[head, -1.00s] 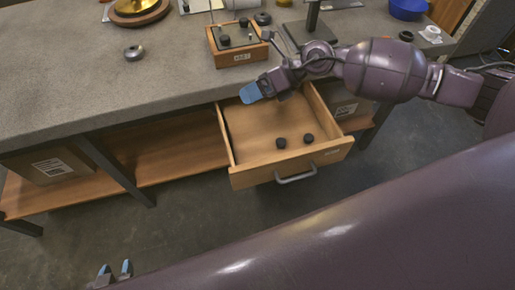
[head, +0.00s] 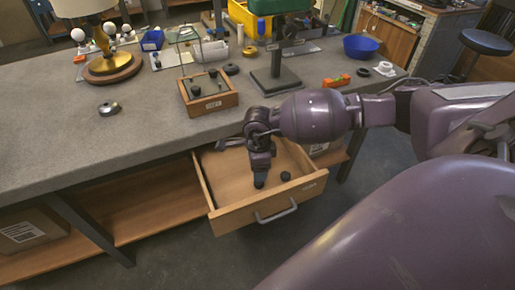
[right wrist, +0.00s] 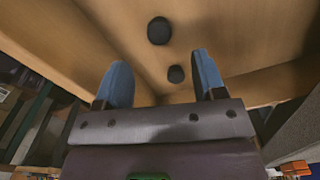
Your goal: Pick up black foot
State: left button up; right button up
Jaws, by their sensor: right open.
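Two small round black feet lie on the floor of the open drawer. One black foot (head: 286,176) shows in the head view, just right of my right gripper (head: 259,180); the other seems hidden by the gripper. The right gripper points down into the drawer, open and empty. In the right wrist view, the nearer foot (right wrist: 176,74) shows between the two blue fingers of the right gripper (right wrist: 160,60). The other foot (right wrist: 158,30) is beyond the fingertips. I cannot tell how high the fingers are above the feet. My left gripper is out of view.
The wooden drawer (head: 268,208) is pulled out below the grey table (head: 60,130); its walls surround the gripper.

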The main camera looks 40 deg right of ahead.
aim_at(259, 184)
jog(key=shift+f+b, duration=0.65)
jog(key=shift+f, duration=2.95)
jog(key=shift+r, duration=0.1)
jog(key=shift+c, duration=0.2)
jog(key=c, duration=1)
